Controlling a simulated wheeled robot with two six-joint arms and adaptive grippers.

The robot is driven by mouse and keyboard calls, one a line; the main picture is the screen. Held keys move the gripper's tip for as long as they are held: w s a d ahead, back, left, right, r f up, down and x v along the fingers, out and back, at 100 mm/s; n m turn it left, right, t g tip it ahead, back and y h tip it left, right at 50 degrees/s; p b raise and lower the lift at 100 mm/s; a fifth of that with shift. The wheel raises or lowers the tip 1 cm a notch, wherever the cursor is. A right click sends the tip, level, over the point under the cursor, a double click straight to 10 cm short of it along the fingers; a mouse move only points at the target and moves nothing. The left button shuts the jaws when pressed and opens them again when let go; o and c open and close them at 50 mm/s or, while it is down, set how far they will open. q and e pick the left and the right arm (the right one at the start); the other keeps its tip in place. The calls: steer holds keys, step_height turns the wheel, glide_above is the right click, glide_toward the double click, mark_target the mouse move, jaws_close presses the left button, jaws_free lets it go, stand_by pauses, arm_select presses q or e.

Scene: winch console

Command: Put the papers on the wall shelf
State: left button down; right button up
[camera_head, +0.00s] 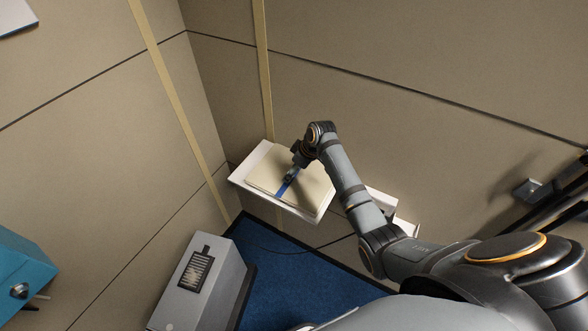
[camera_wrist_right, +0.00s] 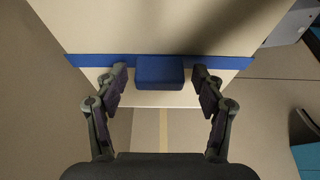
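The papers are a cream stack (camera_head: 312,188) with a blue band (camera_head: 285,187) round the middle. They lie flat on the white wall shelf (camera_head: 250,163) in the corner. In the right wrist view the stack (camera_wrist_right: 150,25) fills the top, with a blue block (camera_wrist_right: 160,71) on its band (camera_wrist_right: 98,60). My right gripper (camera_head: 289,178) is over the stack; in the wrist view its fingers (camera_wrist_right: 160,85) are spread on both sides of the block, with a gap at each side. My left gripper is not in view.
A grey box (camera_head: 200,285) with a vented panel stands below left of the shelf. A teal box (camera_head: 22,280) is at the far left. Another white ledge (camera_head: 380,202) shows behind my right arm. Walls close in behind and left of the shelf.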

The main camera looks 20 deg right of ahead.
steer(key=b+v, duration=0.2)
steer(key=v, duration=1)
steer(key=shift+r, duration=0.1)
